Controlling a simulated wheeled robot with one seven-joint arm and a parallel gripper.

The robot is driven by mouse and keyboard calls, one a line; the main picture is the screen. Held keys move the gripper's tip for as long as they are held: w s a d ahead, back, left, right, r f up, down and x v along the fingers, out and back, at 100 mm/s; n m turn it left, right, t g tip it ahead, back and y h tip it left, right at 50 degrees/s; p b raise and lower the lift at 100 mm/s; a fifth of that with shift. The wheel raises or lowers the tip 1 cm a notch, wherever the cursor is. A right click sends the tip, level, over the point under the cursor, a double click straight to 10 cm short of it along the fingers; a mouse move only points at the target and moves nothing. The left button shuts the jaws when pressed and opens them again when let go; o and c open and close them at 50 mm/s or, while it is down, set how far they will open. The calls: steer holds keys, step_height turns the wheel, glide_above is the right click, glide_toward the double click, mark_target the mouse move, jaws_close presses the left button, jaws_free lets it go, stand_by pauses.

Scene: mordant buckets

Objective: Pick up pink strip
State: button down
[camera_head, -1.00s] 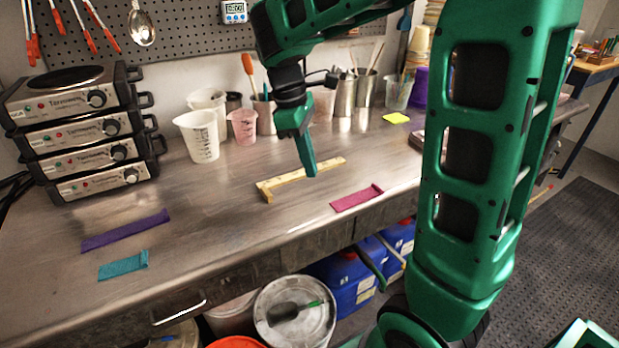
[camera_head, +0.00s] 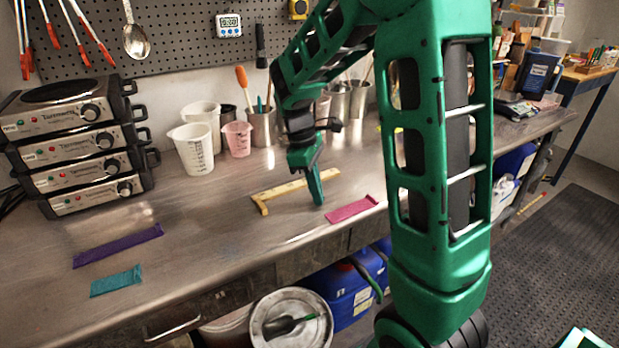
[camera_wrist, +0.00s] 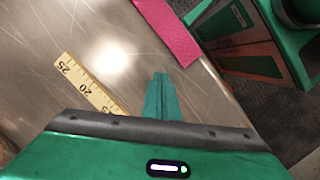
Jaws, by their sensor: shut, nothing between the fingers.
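The pink strip (camera_head: 351,209) lies flat near the front edge of the metal bench. In the wrist view the pink strip (camera_wrist: 168,30) shows at the top, ahead of the fingertips and apart from them. My gripper (camera_head: 319,201) points down, just left of the strip, close to the bench top. In the wrist view my gripper (camera_wrist: 160,76) has its fingers together with nothing between them. I cannot tell whether the fingertips touch the bench.
A purple strip (camera_head: 118,245) and a teal strip (camera_head: 116,281) lie at the left. Beakers (camera_head: 197,150) and stacked hot plates (camera_head: 82,145) stand at the back.

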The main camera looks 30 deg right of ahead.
mark_target(343, 208)
steer(key=shift+s+d, duration=0.85)
steer(key=shift+s, duration=0.15)
steer(key=shift+s+d, duration=0.5)
steer(key=shift+s+d, duration=0.75)
steer(key=shift+s, duration=0.15)
steer(key=shift+w, duration=0.1)
steer(key=w+a, duration=0.1)
steer(key=w, duration=0.1)
steer(key=w+a, duration=0.1)
steer(key=shift+w+a+r, duration=0.25)
steer(key=shift+a, duration=0.1)
steer(key=v, duration=0.9)
steer(key=shift+s+r, duration=0.2)
